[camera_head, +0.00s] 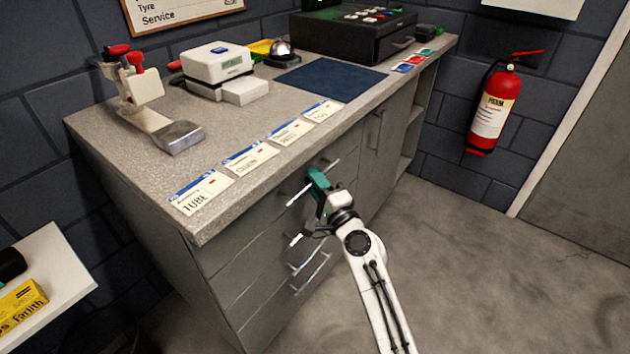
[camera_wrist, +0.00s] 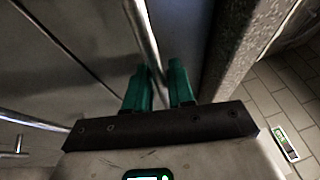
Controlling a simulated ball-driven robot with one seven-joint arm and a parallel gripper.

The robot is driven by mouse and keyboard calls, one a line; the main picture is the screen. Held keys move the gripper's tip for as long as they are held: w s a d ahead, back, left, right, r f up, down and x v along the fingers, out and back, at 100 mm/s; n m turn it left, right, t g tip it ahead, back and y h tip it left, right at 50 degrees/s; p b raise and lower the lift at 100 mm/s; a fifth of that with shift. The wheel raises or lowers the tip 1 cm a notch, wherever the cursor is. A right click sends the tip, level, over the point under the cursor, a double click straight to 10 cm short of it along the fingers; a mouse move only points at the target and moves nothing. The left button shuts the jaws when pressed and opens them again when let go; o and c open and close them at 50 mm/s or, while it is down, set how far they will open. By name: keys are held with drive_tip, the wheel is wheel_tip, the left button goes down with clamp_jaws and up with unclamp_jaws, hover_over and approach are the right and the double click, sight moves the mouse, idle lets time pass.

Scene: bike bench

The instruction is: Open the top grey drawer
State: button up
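The grey top drawer (camera_head: 235,245) is in the bench front just under the worktop, and its face looks flush with the cabinet. Its long metal bar handle (camera_head: 297,197) shows on both sides of my gripper (camera_head: 317,181). In the wrist view the handle (camera_wrist: 143,30) runs down between the two green fingers of my gripper (camera_wrist: 160,85). The exact contact at the fingertips is hard to see.
Lower drawers with similar handles (camera_head: 310,265) lie below. A cupboard door (camera_head: 385,130) is to the right. The worktop (camera_head: 225,130) carries labels, a scale and a cash drawer. A white side table (camera_head: 50,275) stands at left. The floor (camera_head: 480,260) at right is clear.

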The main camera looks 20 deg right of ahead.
drive_tip(key=shift+c, duration=0.4)
clamp_jaws()
drive_tip(key=shift+s+d+f, duration=0.1)
